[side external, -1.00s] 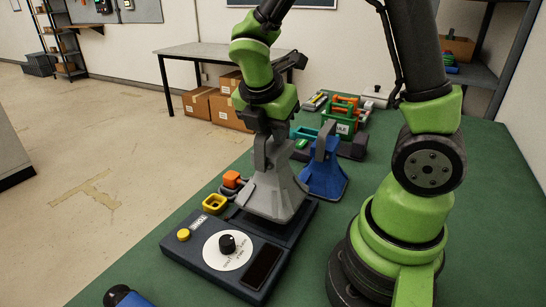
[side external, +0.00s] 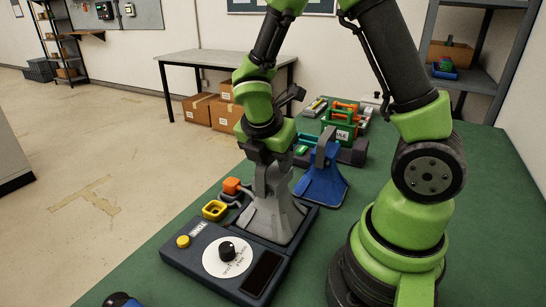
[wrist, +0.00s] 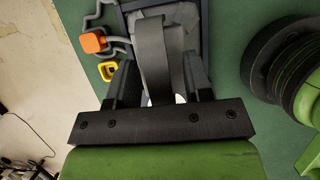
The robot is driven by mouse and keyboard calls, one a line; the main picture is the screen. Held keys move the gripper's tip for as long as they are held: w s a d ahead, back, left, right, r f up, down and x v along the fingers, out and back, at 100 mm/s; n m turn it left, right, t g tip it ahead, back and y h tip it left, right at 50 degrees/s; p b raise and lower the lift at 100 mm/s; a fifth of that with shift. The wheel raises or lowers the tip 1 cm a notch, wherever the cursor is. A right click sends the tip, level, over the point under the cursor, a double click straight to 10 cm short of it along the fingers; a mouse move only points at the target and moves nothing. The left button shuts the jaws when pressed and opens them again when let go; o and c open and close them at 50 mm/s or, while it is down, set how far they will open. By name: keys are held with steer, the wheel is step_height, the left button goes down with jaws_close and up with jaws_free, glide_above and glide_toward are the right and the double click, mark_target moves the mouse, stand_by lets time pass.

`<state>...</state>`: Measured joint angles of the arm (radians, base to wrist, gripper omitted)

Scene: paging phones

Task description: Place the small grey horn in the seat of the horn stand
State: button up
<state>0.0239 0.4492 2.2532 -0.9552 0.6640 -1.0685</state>
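The small grey horn (side external: 275,216) stands upright, mouth down, on the rear part of the dark blue horn stand (side external: 208,262); its base appears to be in the seat, whose far edges it hides. In the wrist view the horn's grey handle (wrist: 155,60) rises between the two fingers of my gripper (wrist: 162,80). A gap shows beside the handle, at least on the right, so the fingers look open around it. In the side view my gripper (side external: 264,155) is at the top of the horn.
A blue horn (side external: 322,182) stands close behind the grey one. An orange block (side external: 231,186) and a yellow ring (side external: 215,210) lie left of the horn. The stand's front carries a dial (side external: 228,256) and yellow button (side external: 183,242). A green case (side external: 340,130) is farther back.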

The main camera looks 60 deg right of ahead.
steer(key=shift+r, duration=0.15)
steer(key=v, duration=1.2)
steer(key=s+a+r+m+t+y, duration=0.2)
steer(key=s+m, duration=0.3)
steer(key=m, duration=0.6)
steer(key=s+a+r+m+t+y, duration=0.3)
steer(key=s+m+t+y, duration=0.1)
steer(key=m, duration=0.7)
steer(key=shift+s+t, duration=0.45)
steer(key=shift+t, duration=0.15)
